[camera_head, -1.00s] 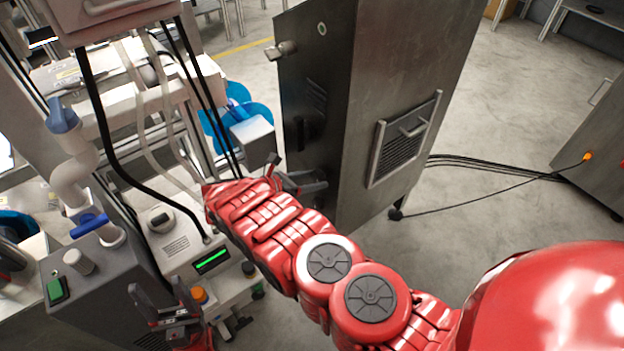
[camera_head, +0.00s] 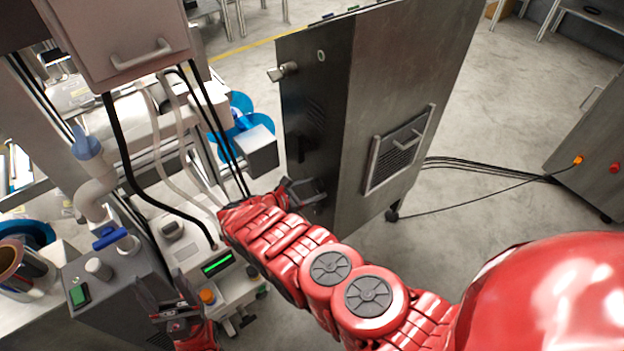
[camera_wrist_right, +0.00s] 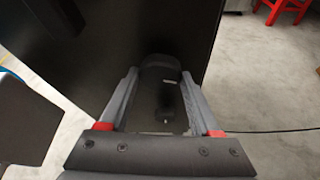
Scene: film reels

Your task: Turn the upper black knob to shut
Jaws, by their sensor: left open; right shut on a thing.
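The tall metal cabinet (camera_head: 345,90) has a dark side panel with a black knob or handle (camera_head: 303,149) above my right gripper (camera_head: 303,189). In the right wrist view, my right gripper (camera_wrist_right: 160,78) has its fingers on both sides of a rounded black knob (camera_wrist_right: 160,62) on the dark panel, and is shut on it. A smaller dark part shows below it between the fingers. I cannot tell whether this is the same knob as in the head view. My left gripper (camera_head: 166,287) is open and empty at the lower left.
A grey box with a blue-handled valve (camera_head: 110,238) and a green switch (camera_head: 79,295) stands left. A white unit with a green display (camera_head: 217,263) is near my left gripper. Cables hang in front of it.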

